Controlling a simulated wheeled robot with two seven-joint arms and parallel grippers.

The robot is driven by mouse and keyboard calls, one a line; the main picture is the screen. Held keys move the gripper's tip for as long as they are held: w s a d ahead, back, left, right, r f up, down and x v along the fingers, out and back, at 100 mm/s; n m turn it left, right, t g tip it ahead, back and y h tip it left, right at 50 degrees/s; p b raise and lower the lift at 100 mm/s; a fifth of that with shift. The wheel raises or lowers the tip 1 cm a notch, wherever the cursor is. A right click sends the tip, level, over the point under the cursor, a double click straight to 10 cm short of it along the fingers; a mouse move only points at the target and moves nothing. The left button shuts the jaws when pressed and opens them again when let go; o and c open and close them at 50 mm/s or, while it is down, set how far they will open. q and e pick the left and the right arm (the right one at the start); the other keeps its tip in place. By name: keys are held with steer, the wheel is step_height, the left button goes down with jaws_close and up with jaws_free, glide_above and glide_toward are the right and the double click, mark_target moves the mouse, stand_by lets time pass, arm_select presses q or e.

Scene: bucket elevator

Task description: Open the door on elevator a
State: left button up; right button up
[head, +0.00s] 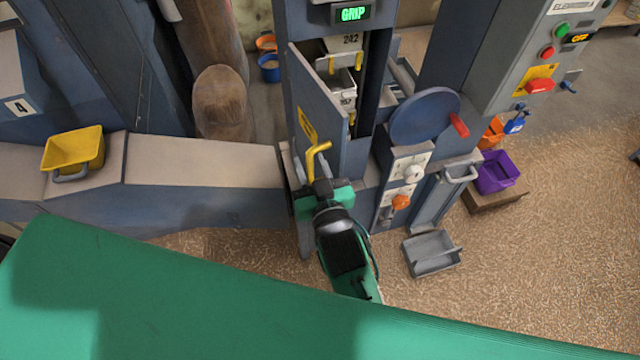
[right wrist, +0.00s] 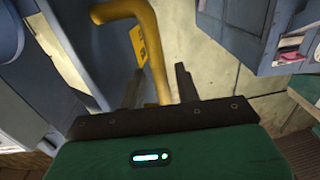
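The elevator door (head: 316,110) is a blue-grey panel with a yellow label, and it stands swung partly open. Inside the opening, several pale buckets (head: 343,62) show, with numbers on them. The yellow door handle (head: 320,150) is a bent bar on the door's lower part. My right gripper (head: 323,180) is at the handle. In the right wrist view the handle (right wrist: 155,70) passes between the fingers (right wrist: 157,92), which stand apart with a small gap on each side. My left gripper is not in view.
Right of the door are a blue disc (head: 425,115) with a red knob and a panel (head: 404,185). A yellow bucket (head: 72,150) sits on the left ledge. A grey tray (head: 431,253) lies on the grain-strewn floor.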

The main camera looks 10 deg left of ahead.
steer(key=b+v, duration=0.4)
steer(key=v, duration=0.9)
steer(key=shift+d, duration=0.1)
